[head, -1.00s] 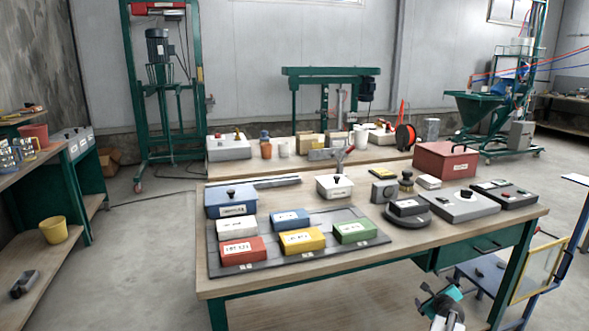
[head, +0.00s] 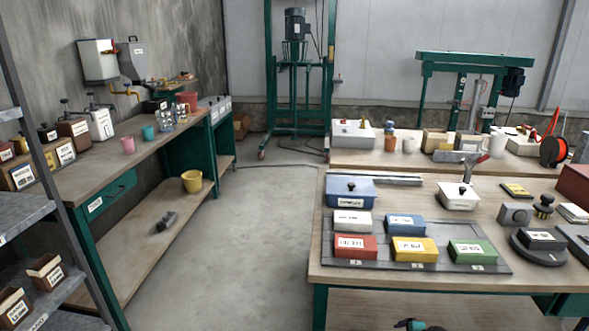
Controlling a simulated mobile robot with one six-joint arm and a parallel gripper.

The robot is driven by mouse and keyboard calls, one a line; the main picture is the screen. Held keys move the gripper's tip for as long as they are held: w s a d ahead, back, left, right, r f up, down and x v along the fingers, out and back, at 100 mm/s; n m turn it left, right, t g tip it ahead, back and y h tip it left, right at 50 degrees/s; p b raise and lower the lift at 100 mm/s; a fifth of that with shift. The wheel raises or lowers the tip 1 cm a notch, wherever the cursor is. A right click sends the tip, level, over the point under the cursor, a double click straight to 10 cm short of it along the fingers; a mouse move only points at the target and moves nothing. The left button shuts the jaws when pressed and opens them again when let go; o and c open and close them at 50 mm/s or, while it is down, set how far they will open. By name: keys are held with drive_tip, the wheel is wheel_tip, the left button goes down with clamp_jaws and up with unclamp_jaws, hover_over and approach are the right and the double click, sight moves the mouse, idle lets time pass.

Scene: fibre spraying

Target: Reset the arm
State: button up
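Only a small teal and dark piece of my arm's end, with my gripper (head: 415,326), shows at the bottom edge of the head view. It is in front of the workbench (head: 335,262) and below its top. Its fingers cannot be made out, so I cannot tell whether it is open or holds anything.
On the workbench a dark mat (head: 345,263) bears several labelled boxes, including a red one (head: 355,247) and a green one (head: 470,252). A long side bench (head: 112,178) and a grey shelf rack (head: 40,210) stand at left. The floor (head: 240,235) between is clear.

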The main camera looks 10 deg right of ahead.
drive_tip(key=s+a+f+n+g+y+p, duration=0.1)
drive_tip(key=s+a+n+g+p, duration=0.25)
drive_tip(key=a, duration=0.75)
drive_tip(key=s+a+f+n+g+y+p, duration=0.15)
drive_tip(key=s+a+n, duration=0.4)
drive_tip(key=a, duration=0.55)
drive_tip(key=s+a+r+n+g+h+p, duration=0.1)
drive_tip(key=s+a+n+g+p, duration=0.1)
drive_tip(key=s+a+n, duration=0.4)
drive_tip(key=s+a+r+n+g+h+p, duration=0.2)
drive_tip(key=s+a+n+g, duration=0.2)
drive_tip(key=s, duration=0.8)
drive_tip(key=shift+a+n+g+p, duration=0.3)
drive_tip(key=shift+a+n+p, duration=0.1)
drive_tip(key=shift+a+n, duration=0.55)
drive_tip(key=shift+s+d, duration=0.1)
